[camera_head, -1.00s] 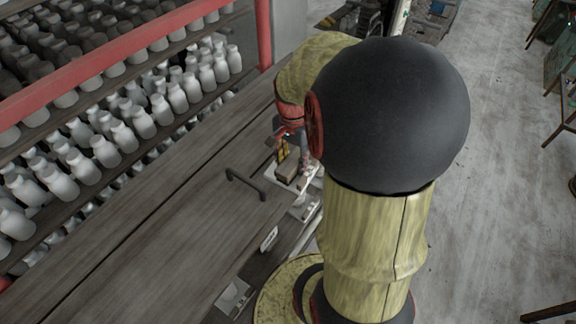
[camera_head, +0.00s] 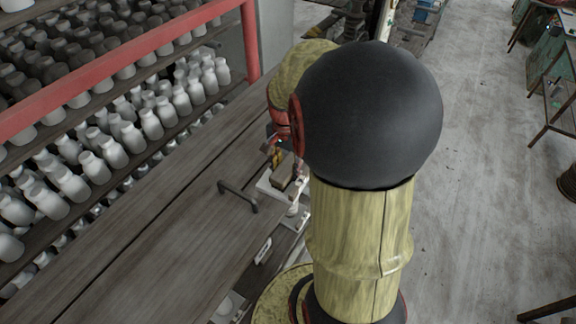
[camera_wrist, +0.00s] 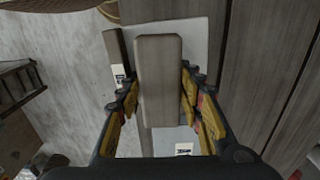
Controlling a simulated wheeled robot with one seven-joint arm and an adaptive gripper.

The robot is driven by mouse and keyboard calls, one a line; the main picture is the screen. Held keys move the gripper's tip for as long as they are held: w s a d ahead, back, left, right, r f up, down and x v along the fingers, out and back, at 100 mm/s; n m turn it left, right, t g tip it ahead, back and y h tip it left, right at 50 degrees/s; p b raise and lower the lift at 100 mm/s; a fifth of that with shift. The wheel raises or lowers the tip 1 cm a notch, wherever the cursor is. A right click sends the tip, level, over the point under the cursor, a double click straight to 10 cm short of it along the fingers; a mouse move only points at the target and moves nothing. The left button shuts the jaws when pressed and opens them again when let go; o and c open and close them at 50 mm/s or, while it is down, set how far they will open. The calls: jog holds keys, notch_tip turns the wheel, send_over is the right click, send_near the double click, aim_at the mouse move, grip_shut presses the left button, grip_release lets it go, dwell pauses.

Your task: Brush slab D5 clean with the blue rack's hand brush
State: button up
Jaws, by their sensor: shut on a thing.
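My gripper (camera_wrist: 160,105) is shut on a long brown-grey wooden block, which looks like the hand brush (camera_wrist: 158,70). No bristles show. In the head view my gripper (camera_head: 277,158) is small and partly hidden by my arm. Behind the brush in the wrist view is a pale flat slab (camera_wrist: 195,45); a second pale slab (camera_wrist: 165,142) with a small label lies lower. Whether either is D5 cannot be read. In the head view a pale slab (camera_head: 268,188) lies below the gripper at the bench's edge. Whether the brush touches it cannot be told.
A wooden bench top (camera_head: 165,235) with a dark raised handle (camera_head: 237,195) lies left of the slabs. A narrow wooden bar (camera_wrist: 113,50) with a white tag stands beside the brush. Shelves of white bottles (camera_head: 110,150) stand behind a red rail (camera_head: 120,65).

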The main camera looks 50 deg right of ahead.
aim_at(278, 177)
jog(key=shift+s+a+f, duration=0.1)
jog(key=shift+s+a, duration=0.05)
jog(key=shift+a, duration=2)
jog(key=shift+r+p, duration=2.05)
jog(key=shift+r, duration=0.95)
jog(key=shift+r, duration=0.1)
jog(key=shift+r+p, duration=1.05)
jog(key=shift+r, duration=0.4)
jog(key=shift+f, duration=0.1)
